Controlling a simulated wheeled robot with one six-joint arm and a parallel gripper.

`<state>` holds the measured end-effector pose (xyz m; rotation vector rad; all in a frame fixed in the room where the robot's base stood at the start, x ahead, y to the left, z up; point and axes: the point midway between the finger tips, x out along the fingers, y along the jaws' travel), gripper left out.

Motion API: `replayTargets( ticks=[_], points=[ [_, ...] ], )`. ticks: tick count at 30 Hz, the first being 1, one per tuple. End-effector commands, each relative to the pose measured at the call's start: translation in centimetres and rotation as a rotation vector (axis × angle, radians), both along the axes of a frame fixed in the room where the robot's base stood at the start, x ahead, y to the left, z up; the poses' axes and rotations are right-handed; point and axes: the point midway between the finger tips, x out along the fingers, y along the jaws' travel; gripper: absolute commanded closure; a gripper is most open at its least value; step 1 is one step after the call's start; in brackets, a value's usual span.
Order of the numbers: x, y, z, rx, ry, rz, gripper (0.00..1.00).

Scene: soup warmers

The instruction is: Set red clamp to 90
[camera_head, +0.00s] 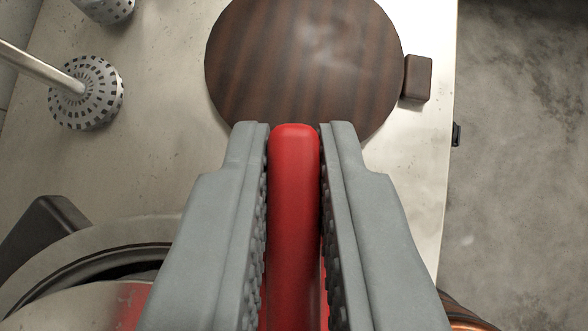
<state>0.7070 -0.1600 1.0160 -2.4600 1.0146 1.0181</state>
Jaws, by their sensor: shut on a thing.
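The red clamp (294,200) is a long red bar with a rounded far end. It runs away from me up the middle of the head view. My gripper (295,135) is shut on it, one grey finger along each side. The clamp's far end lies about level with the fingertips. Its near end runs out of the bottom of the picture, so what it joins and its angle cannot be told.
A round dark wooden board (305,60) with a brown block (417,78) lies ahead on the pale worktop (165,140). A perforated round metal piece with a rod (87,95) is at upper left. A metal pot rim (90,245) is at lower left. Concrete floor (520,170) shows right.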

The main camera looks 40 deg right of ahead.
Motion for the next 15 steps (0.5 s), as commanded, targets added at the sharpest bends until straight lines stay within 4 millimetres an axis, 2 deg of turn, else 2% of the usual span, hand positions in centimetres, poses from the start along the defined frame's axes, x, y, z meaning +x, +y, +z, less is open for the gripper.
replayTargets(
  ticks=[15],
  points=[
    [-0.03, 0.00, -0.08, 0.001, 0.001, -0.041, 1.00]
  ],
)
